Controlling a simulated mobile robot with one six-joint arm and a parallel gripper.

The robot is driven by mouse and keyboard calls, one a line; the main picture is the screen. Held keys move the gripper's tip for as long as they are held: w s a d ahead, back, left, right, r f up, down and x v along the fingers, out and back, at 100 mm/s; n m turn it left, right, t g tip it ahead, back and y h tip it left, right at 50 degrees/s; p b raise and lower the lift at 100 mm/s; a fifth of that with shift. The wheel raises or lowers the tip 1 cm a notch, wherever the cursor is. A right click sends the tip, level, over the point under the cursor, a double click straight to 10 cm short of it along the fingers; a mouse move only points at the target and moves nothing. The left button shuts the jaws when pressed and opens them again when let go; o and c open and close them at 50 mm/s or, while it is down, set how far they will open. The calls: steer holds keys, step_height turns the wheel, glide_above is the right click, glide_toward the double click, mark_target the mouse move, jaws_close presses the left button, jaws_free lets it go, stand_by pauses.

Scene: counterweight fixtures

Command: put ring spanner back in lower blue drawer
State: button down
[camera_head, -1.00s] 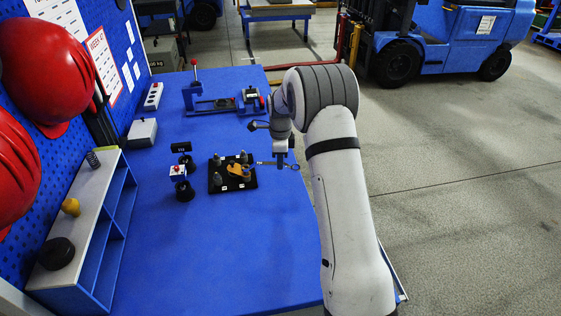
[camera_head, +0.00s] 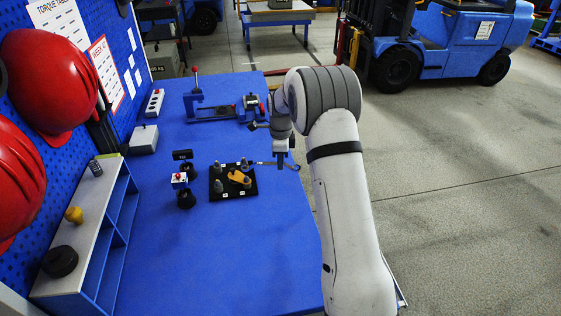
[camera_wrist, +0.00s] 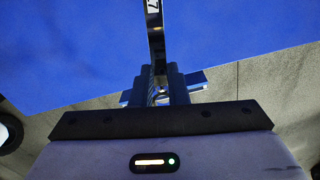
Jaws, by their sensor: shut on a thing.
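The ring spanner (camera_head: 262,163) is a thin metal bar. My gripper (camera_head: 281,164) is shut on it and holds it near the right edge of the blue table, just right of the black tray. One ring end sticks out to the right of the fingers. In the wrist view, my gripper (camera_wrist: 161,85) is shut on the spanner (camera_wrist: 154,35), whose marked shaft runs up the picture in front of the blue tabletop. The lower blue drawer cannot be made out for certain; the tabletop and my arm cover that area in the head view.
The blue table (camera_head: 240,255) has free room at its front. A black tray (camera_head: 215,192) with several small parts is near the spanner. A shelf unit (camera_head: 118,225) stands left, a clamp fixture (camera_head: 215,110) behind. A blue forklift (camera_head: 460,45) stands on the floor beyond.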

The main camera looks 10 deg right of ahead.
steer(key=shift+r+p, duration=0.35)
steer(key=shift+r, duration=0.6)
